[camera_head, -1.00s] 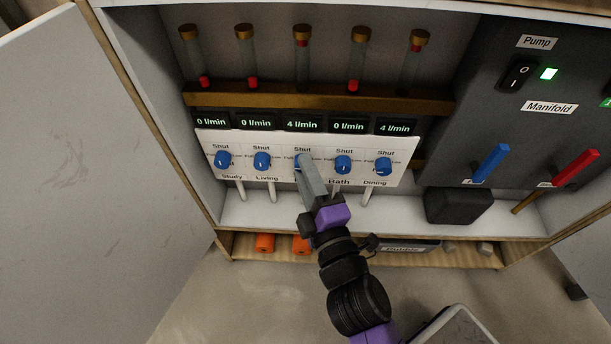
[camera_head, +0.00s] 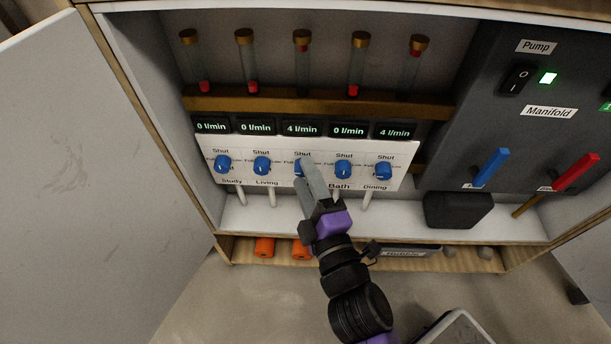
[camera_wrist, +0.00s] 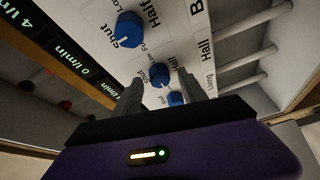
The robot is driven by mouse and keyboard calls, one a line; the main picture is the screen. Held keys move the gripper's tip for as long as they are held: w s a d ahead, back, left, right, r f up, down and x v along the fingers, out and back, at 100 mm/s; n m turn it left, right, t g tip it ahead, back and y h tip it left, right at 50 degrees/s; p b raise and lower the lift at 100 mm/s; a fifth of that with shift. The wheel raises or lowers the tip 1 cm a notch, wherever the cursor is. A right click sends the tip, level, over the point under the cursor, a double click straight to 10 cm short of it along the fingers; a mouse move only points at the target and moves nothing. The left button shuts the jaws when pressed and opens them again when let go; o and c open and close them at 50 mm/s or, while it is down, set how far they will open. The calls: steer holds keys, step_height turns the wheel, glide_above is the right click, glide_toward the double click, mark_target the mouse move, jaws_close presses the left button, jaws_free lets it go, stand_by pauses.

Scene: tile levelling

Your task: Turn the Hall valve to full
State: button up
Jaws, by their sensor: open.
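The Hall valve is the middle blue knob (camera_head: 298,168) in the row, mostly hidden behind my gripper in the head view. In the wrist view, the Hall knob (camera_wrist: 161,75) shows between the fingertips, with the "Hall" label beside it. My gripper (camera_head: 306,164) is open at this knob; the wrist view shows its two fingers (camera_wrist: 160,82) apart, one on each side. Contact cannot be told. The display above the Hall valve (camera_head: 302,129) reads 4 l/min, and the red float in its tube (camera_head: 302,48) sits high. The knob's pointer direction is unclear.
The Living knob (camera_head: 262,166) and Bath knob (camera_head: 343,169) stand close on either side. The Study knob (camera_head: 222,164) and Dining knob (camera_head: 384,171) are farther out. A blue lever (camera_head: 491,166) and a red lever (camera_head: 575,172) are at right. A cabinet door (camera_head: 90,170) stands at left.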

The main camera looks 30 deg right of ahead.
steer(key=v, duration=0.7)
steer(key=shift+s+p, duration=0.2)
steer(key=shift+p, duration=0.25)
